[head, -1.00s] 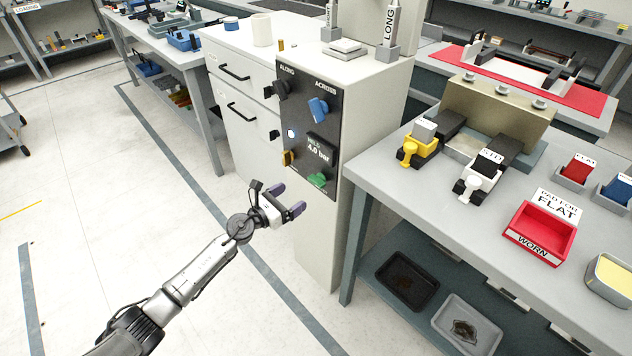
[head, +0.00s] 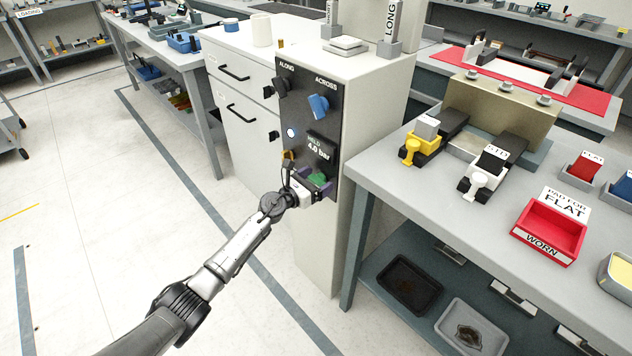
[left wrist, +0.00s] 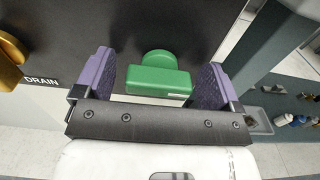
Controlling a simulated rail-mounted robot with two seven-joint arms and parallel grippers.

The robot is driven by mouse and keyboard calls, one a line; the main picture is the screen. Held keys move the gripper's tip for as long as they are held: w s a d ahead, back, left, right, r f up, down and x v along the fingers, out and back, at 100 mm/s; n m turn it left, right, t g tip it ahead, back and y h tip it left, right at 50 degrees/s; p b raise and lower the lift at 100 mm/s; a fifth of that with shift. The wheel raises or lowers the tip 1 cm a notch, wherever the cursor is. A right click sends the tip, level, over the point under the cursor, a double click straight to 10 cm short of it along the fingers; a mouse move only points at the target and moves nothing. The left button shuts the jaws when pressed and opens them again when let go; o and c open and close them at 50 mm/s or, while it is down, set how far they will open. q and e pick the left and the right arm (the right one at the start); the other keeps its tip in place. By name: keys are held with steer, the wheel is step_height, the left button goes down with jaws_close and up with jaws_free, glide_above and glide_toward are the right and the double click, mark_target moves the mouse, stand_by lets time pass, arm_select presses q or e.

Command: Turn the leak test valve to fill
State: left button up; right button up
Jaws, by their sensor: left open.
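The dark valve panel (head: 308,130) is on the front of the white cabinet. My left gripper (head: 316,184) is open at the panel's lower right, around a green knob (head: 319,179). In the left wrist view the green knob (left wrist: 158,80) has a bar-shaped handle lying nearly level between the two purple fingers, with a gap showing on each side. A brass-yellow knob (left wrist: 10,62) with the label DRAIN beside it is left of the fingers. I cannot read which knob is the leak test valve. My right gripper is not in view.
A grey bench (head: 400,185) with fixtures stands close on the right. Open floor lies left.

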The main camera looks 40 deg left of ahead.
arm_select(q)
steer(key=c, duration=0.9)
